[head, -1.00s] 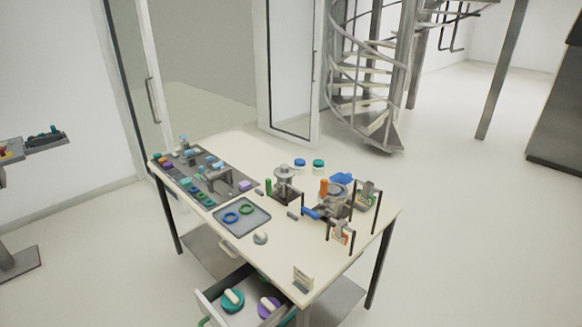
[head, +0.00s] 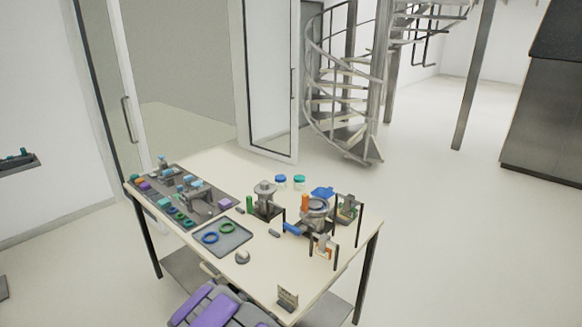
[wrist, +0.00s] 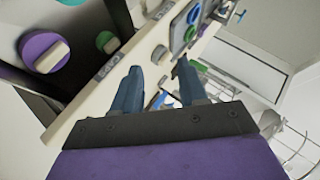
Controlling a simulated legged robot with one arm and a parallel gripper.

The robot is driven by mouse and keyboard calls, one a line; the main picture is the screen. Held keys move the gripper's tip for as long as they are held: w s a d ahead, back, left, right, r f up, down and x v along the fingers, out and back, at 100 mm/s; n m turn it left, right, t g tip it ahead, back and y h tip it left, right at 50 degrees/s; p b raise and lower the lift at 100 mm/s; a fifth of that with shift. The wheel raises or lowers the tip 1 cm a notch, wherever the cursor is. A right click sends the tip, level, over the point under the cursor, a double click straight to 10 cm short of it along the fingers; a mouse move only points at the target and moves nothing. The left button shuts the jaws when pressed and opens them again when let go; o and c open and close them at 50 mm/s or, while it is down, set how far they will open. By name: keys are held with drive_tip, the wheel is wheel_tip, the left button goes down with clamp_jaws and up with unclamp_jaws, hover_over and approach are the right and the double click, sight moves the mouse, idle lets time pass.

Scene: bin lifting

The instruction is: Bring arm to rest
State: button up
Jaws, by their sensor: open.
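My gripper (wrist: 158,85) shows in the wrist view with two blue-grey fingers apart and nothing between them. Beyond the fingers lie the table's edge and part of its top, seen tilted. In the head view my purple and grey arm (head: 215,308) shows at the bottom, in front of the table's near edge. The fingers cannot be made out in the head view.
The cream table (head: 265,265) carries a grey tray (head: 222,238) with blue and green rings, a dark parts board (head: 180,195) and several small devices. An open drawer with a purple disc (wrist: 42,52) is near the gripper. Floor right of the table is clear.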

drive_tip(key=s+d+r+n+g+h, duration=0.1)
drive_tip(key=s+d+r+g, duration=0.1)
drive_tip(key=s+d+r, duration=0.45)
drive_tip(key=s+d+r+n+g+b, duration=0.1)
drive_tip(key=s+d+r+n+g, duration=0.15)
drive_tip(key=d, duration=0.65)
drive_tip(key=s+d+r+n+g+h, duration=0.1)
drive_tip(key=s+d+r, duration=0.2)
drive_tip(key=d+r, duration=0.35)
drive_tip(key=s+d+r+n+g, duration=0.1)
drive_tip(key=s+d, duration=0.4)
drive_tip(key=s, duration=0.7)
drive_tip(key=s+d+r+n+g+b, duration=0.1)
drive_tip(key=s+d+g, duration=0.3)
drive_tip(key=s, duration=0.8)
drive_tip(key=s+d+r+n+g, duration=0.1)
drive_tip(key=s+d+n+g, duration=0.1)
drive_tip(key=s+d, duration=0.4)
drive_tip(key=s+n, duration=0.1)
drive_tip(key=s, duration=0.4)
drive_tip(key=shift+s+d+r+h, duration=0.25)
drive_tip(key=shift+s+d+h, duration=0.1)
drive_tip(key=shift+s+h, duration=0.05)
